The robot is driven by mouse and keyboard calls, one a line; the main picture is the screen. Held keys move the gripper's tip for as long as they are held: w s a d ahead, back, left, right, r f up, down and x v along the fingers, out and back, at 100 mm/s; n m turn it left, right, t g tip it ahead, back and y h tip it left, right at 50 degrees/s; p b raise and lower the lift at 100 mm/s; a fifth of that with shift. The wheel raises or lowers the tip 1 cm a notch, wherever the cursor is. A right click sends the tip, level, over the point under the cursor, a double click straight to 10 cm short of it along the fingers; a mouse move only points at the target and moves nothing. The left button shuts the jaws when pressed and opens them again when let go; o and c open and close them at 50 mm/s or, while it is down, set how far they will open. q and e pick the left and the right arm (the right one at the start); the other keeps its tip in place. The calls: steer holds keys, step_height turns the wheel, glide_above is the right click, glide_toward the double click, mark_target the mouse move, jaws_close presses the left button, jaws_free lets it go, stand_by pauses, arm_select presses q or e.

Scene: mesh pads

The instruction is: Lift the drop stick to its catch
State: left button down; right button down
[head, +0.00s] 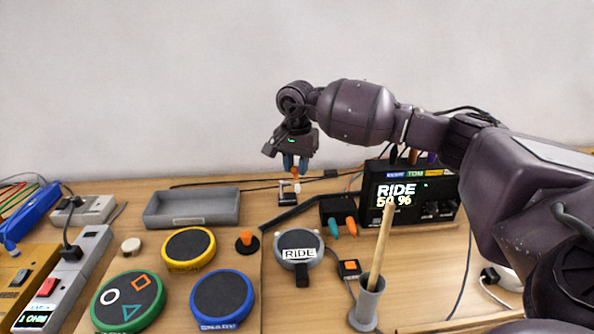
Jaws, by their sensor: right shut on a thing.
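My right gripper (296,164) comes in from the right and points down at the back middle of the table. Its blue-tipped fingers are shut on a small stick (295,173) with an orange part and a pale end. The stick stands just above a small black and silver fixture (289,189) by the back of the table. The fingers hide part of the stick. I cannot tell whether it sits in a catch. A wooden drumstick (382,245) leans upright in a grey cup (367,302) at the front right. My left gripper is not in view.
Round pads, yellow (188,248), green (128,301), blue (222,298) and grey RIDE (299,247), lie in front. A grey tray (192,208) stands behind them. A black module (408,196) reads RIDE 50%. Power strips and cables lie left; cables also run along the back.

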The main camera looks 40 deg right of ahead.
steer(key=shift+w+f, duration=0.15)
steer(key=c, duration=1.2)
jaws_free()
steer(key=shift+f, duration=0.1)
steer(key=shift+o, duration=1.4)
steer(key=shift+w+f, duration=0.1)
steer(key=shift+w, duration=0.2)
steer(key=shift+s+r, duration=0.2)
step_height(320, 180, up, 11)
steer(key=shift+f+p, duration=0.15)
steer(key=shift+p, duration=0.15)
